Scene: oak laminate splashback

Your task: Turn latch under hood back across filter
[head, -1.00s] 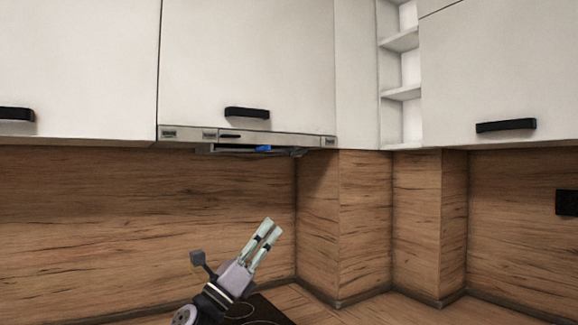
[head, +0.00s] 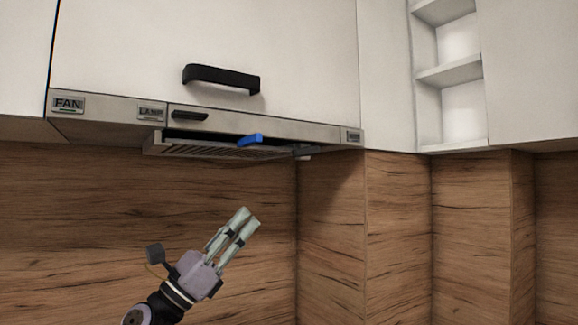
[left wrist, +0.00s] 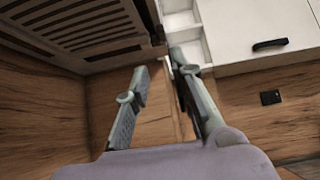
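The blue latch (head: 250,140) shows under the front edge of the steel range hood (head: 300,129), near the right end of the slatted filter (head: 190,149). The filter's near edge shows below the hood front. My left gripper (head: 247,217) is below the latch, clear of it, pointing up and to the right. Its fingers are apart with nothing between them. In the left wrist view the filter slats (left wrist: 85,25) are at the upper left, beyond the open fingers (left wrist: 158,62); I cannot make out the latch there. My right gripper is in neither view.
A white cabinet door with a black handle (head: 221,78) is above the hood. Open white shelves (head: 448,74) are to its right. The wood splashback (head: 80,220) is behind, with stepped corners (head: 400,230) at right. The space between gripper and hood looks clear.

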